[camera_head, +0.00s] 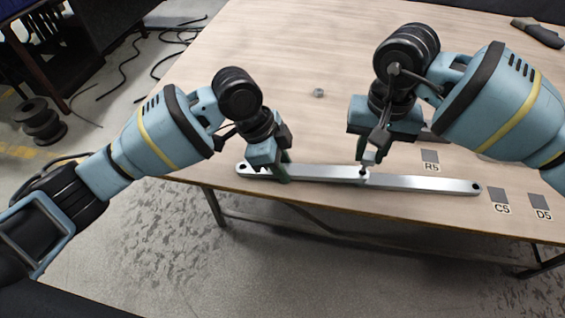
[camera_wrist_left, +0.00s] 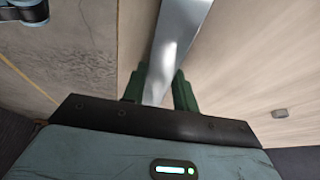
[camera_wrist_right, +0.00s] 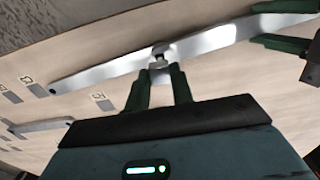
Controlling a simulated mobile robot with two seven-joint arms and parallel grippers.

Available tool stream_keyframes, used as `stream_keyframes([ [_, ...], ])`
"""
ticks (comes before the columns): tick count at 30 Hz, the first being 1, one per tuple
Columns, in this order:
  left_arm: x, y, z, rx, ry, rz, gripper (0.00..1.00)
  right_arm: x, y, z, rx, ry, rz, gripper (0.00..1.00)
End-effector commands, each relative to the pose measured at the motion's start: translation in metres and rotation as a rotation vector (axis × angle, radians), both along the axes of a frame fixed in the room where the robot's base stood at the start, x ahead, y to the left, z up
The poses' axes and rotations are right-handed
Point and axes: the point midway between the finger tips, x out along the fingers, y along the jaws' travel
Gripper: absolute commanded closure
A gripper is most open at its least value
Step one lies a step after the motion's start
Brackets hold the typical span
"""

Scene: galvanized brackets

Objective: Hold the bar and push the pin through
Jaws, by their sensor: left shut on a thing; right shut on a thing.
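A silver metal bar (camera_head: 320,172) lies along the table's front edge. A second silver bar (camera_head: 430,183) meets it near the middle, and their ends appear to overlap. My left gripper (camera_head: 270,170) is shut on the first bar near its left end; the bar (camera_wrist_left: 172,50) runs between the green fingers in the left wrist view. My right gripper (camera_head: 368,158) points down over the joint and is shut on a small metal pin (camera_wrist_right: 158,62). The pin is at the joint, upright in the head view; how deep it sits is hidden.
A small metal nut (camera_head: 318,92) lies on the wooden table (camera_head: 270,50) behind the bars. Grey marked squares R5 (camera_head: 430,156), C5 (camera_head: 499,195) and D5 (camera_head: 540,202) are at right. A dark tool (camera_head: 538,33) lies at the far right. The table's middle is mostly clear.

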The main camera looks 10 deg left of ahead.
Motion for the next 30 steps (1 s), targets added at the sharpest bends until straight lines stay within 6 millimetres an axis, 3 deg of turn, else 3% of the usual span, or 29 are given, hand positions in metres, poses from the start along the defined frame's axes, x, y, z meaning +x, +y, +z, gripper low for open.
stream_keyframes([
  [30,0.0,0.0,0.001,0.0,-0.001,0.0,1.0,0.0,0.0,-0.011,0.0,0.0,0.0,1.0],
])
